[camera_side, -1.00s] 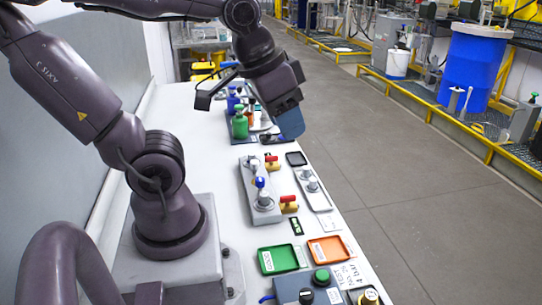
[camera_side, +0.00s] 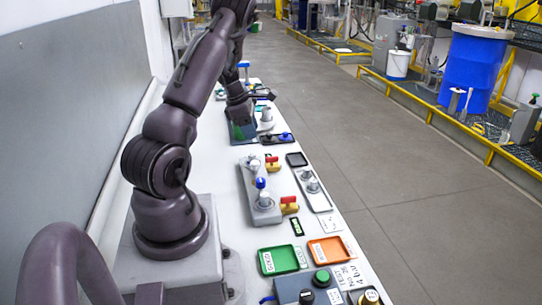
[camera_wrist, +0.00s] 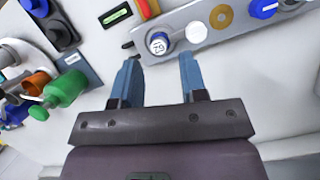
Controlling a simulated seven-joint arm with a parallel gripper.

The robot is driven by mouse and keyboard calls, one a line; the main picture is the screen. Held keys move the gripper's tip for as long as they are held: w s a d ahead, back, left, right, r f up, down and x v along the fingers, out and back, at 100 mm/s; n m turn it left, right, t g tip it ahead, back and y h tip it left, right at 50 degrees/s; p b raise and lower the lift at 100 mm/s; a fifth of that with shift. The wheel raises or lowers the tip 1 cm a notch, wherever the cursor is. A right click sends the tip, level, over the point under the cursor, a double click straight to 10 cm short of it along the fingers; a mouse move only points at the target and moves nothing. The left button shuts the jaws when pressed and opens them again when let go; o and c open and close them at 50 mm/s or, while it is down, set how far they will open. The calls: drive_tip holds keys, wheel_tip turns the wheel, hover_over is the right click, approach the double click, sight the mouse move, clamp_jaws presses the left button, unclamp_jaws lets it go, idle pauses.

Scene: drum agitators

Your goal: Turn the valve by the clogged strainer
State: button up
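A grey block (camera_side: 264,211) with two upright fittings, one blue-topped (camera_side: 260,183), stands mid-bench. Two valves with red and yellow handles, a far one (camera_side: 272,163) and a near one (camera_side: 289,204), sit along its right side. In the wrist view the block (camera_wrist: 186,20) crosses the top, with a round cap marked 63 (camera_wrist: 158,43), an orange ring (camera_wrist: 221,15) and a blue knob (camera_wrist: 263,8). Part of a red and yellow handle (camera_wrist: 144,8) shows at the top edge. My gripper (camera_wrist: 158,62) is open and empty, its blue fingers apart below the cap. I cannot tell which strainer is clogged.
A green bottle (camera_wrist: 68,88) and several small containers stand to the left in the wrist view. In the side view, a green tray (camera_side: 283,260), an orange tray (camera_side: 330,250) and a button box (camera_side: 300,288) are at the near end. Bare bench lies left of the block.

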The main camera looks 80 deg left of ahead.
sight(272, 157)
drive_tip(key=w+f+n, duration=0.1)
drive_tip(key=w+f, duration=0.1)
drive_tip(key=f, duration=0.1)
drive_tip(key=w+f+n, duration=0.1)
drive_tip(key=w+f, duration=0.1)
drive_tip(key=f, duration=0.2)
drive_tip(key=w+a+f, duration=0.1)
drive_tip(key=w+f, duration=0.1)
drive_tip(key=f, duration=0.1)
drive_tip(key=shift+w+f+n+t, duration=0.25)
drive_tip(key=shift+f+n+t, duration=0.1)
drive_tip(key=shift+n+t, duration=0.05)
clamp_jaws()
